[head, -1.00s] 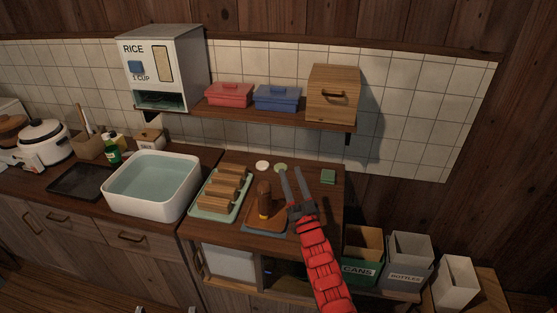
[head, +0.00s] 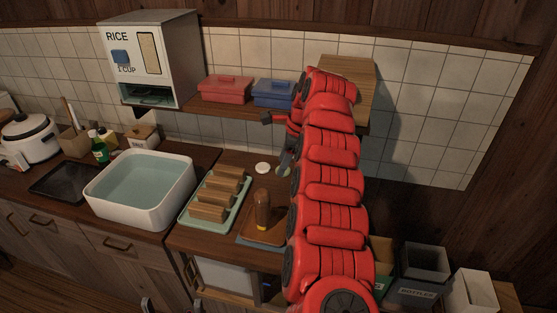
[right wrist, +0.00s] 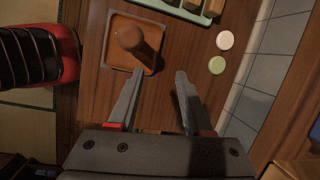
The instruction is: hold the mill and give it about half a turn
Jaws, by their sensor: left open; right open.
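The mill (head: 263,211) is a brown wooden cylinder with a rounded top. It stands upright on a square brown tray (head: 262,233) on the counter. In the right wrist view the mill (right wrist: 132,38) is seen from above on the tray (right wrist: 112,60), beyond the left finger's tip. My right gripper (right wrist: 160,71) is open and empty, apart from the mill.
A green tray (head: 236,219) of wooden blocks stands left of the mill. White (right wrist: 225,40) and green (right wrist: 217,65) discs lie behind. A white water basin (head: 140,188) is further left. A shelf with a rice dispenser (head: 150,60) and red (head: 227,88) and blue boxes hangs above.

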